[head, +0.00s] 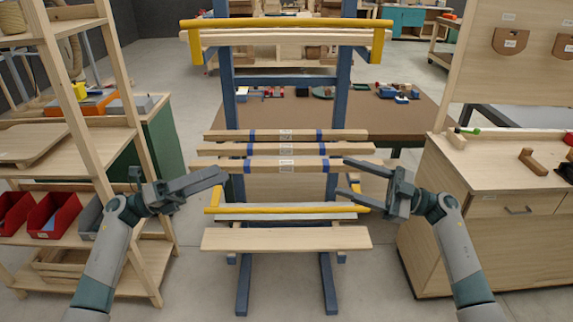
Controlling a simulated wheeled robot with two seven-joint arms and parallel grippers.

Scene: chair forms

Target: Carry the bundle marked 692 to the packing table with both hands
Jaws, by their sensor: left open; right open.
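Three long wooden bundles lie left to right on a blue upright rack (242,290), one above another in the picture. The top one (220,135), the middle one (222,149) and the lowest one (310,164) each have blue bands and a small pale label near the middle. The label numbers are too small to read surely, so I cannot tell which is 692. My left gripper (222,177) is open and empty near the lowest bundle's left end. My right gripper (346,177) is open and empty near its right end. Which table is the packing table is unclear.
A yellow-edged shelf (287,209) and a pale board (286,238) sit lower on the rack. A brown table (420,122) with small items stands behind. Wooden shelving (100,195) is at left, a wooden cabinet (500,165) at right. Floor is clear beside the rack.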

